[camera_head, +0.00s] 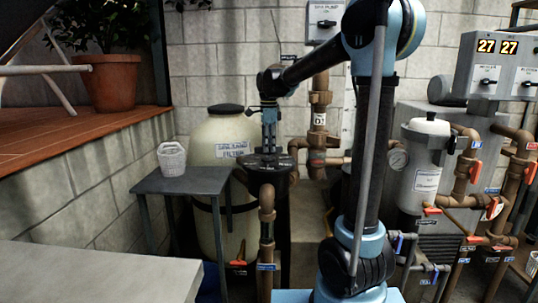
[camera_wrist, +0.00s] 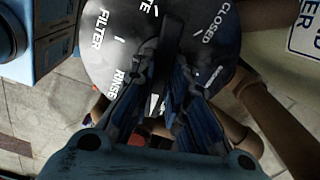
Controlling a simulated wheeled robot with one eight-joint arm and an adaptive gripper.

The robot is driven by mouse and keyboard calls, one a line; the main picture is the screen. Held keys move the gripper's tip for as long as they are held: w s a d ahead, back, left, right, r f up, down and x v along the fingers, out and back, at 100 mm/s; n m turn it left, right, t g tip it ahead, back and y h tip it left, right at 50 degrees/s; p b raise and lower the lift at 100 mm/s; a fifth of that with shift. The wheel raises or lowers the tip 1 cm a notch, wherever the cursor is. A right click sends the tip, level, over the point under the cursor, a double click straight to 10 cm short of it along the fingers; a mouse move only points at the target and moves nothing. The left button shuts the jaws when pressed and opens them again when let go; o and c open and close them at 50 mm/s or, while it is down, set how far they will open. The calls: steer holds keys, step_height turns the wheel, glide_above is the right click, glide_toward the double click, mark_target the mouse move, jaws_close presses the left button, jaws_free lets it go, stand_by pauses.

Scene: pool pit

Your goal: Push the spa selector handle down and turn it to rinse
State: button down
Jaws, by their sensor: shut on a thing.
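The spa selector valve has a round dark dial plate (camera_wrist: 112,35) with white labels; FILTER, RINSE and CLOSED can be read in the wrist view, others are cut off or blurred. In the head view the black valve top (camera_head: 283,163) sits on brown pipe in front of the cream filter tank. My gripper (camera_head: 269,148) points down onto it. In the wrist view my gripper (camera_wrist: 165,75) is shut on the dark handle (camera_wrist: 167,60), which lies across the dial. A white pointer mark (camera_wrist: 153,104) shows between the fingers, near RINSE. The fingers hide much of the handle; how far down it is pressed I cannot tell.
The filter tank (camera_head: 219,135) stands behind the valve. A small grey table (camera_head: 190,183) with a white basket (camera_head: 172,158) is at its left. Brown pipes and a white canister (camera_head: 425,165) crowd the right. A wooden deck (camera_head: 85,133) runs along the left.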

steer(key=m, duration=0.4)
steer(key=shift+w, duration=0.1)
steer(key=m, duration=0.4)
steer(key=c, duration=1.4)
jaws_free()
steer(key=shift+c, duration=0.2)
steer(key=shift+r, duration=3.5)
